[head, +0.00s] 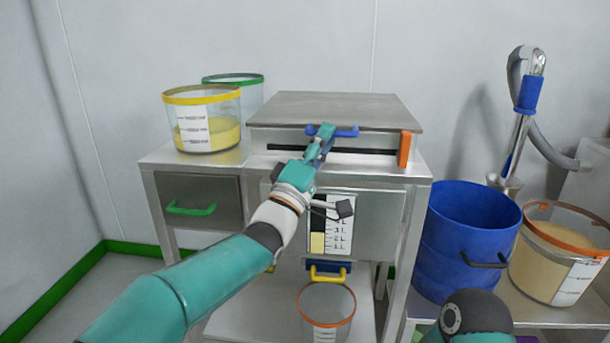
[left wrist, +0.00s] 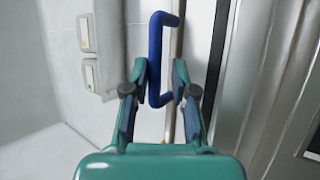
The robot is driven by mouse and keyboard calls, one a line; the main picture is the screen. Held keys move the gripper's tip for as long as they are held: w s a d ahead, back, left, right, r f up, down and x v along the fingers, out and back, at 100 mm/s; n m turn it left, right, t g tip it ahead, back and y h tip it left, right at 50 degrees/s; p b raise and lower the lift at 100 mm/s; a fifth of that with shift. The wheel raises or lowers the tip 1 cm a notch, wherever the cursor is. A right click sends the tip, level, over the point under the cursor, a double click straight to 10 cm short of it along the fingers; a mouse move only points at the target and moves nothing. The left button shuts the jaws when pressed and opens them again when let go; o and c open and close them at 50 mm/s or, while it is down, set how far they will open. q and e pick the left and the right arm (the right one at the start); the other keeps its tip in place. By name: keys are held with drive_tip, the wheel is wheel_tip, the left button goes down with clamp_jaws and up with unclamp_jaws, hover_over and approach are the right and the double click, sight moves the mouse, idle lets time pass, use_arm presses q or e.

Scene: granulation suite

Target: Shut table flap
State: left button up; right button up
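The flap looks to be the grey panel (head: 350,108) lying about level on top of the steel table, with a blue handle (head: 345,132) at its front edge. A dark slot runs below it. My left gripper (head: 322,143) is at the left part of this handle. In the left wrist view the blue handle (left wrist: 155,60) stands between the two fingers. The left finger is close to the bar or touching it, and a gap shows on the right finger's side. The gripper hides part of the handle in the head view. My right gripper is not in view.
An orange block (head: 405,149) sits at the slot's right end. A yellow-rimmed tub (head: 203,122) stands on the table's left side, above a green-handled drawer (head: 200,198). A blue bucket (head: 465,235) and an orange-rimmed tub (head: 562,250) stand at right. A scale (head: 342,237) is on the front.

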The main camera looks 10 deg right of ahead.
use_arm(q)
drive_tip(key=v, duration=1.1)
drive_tip(key=shift+a, duration=0.1)
